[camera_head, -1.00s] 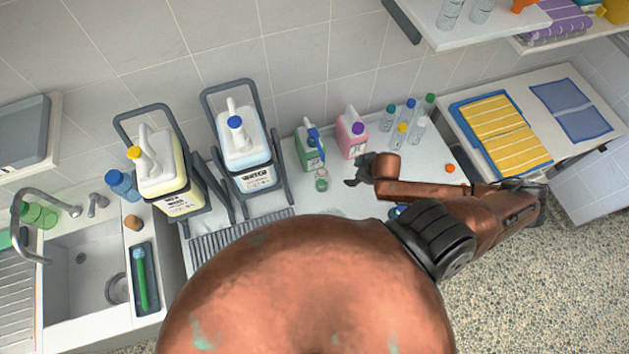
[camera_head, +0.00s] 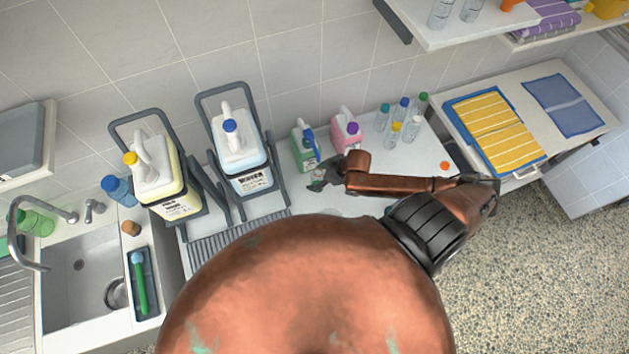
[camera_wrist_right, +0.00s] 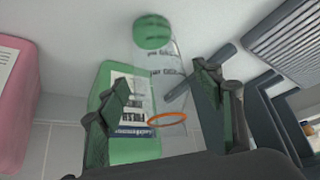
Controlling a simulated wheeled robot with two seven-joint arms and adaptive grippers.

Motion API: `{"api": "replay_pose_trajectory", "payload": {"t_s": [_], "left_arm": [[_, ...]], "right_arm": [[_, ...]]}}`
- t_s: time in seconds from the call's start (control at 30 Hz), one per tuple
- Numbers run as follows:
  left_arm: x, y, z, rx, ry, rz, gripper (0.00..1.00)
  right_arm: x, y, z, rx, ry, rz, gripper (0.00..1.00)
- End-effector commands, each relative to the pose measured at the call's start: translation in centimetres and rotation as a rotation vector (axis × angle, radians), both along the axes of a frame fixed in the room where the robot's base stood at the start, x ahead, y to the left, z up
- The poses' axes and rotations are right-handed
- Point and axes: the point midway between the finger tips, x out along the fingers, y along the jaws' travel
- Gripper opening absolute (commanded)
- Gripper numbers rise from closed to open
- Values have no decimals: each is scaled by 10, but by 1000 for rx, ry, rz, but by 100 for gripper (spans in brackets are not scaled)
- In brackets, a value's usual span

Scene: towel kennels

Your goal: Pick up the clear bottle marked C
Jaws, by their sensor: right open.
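A clear bottle with a green cap (camera_wrist_right: 160,65) stands out between the open fingers of my right gripper (camera_wrist_right: 165,105) in the right wrist view. An orange ring shows low on its body. Its printed marks are blurred, and I cannot read a letter C. In the head view my right gripper (camera_head: 322,180) is at this bottle, in front of the green jug, and hides most of it. I cannot tell whether the fingers touch it. Other clear bottles (camera_head: 411,130) with blue, green and yellow caps stand further right. My left gripper is not in view.
The green jug (camera_head: 305,148) and pink jug (camera_head: 346,136) stand close behind the gripper. Two large jugs in grey racks, one yellow (camera_head: 160,182) and one pale blue (camera_head: 238,150), stand to the left. An orange cap (camera_head: 444,165) lies on the counter at right.

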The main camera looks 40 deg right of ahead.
Motion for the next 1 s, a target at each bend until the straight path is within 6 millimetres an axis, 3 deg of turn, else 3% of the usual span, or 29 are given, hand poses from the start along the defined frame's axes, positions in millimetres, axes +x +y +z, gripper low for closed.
{"api": "replay_pose_trajectory", "payload": {"t_s": [0.2, 0.83, 1.0], "left_arm": [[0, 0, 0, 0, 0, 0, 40], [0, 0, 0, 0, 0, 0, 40], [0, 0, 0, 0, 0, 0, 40]], "right_arm": [[0, 0, -1, -1, 1, -1, 59], [0, 0, 0, -2, 0, 0, 16], [0, 0, 0, -1, -1, 0, 15]]}}
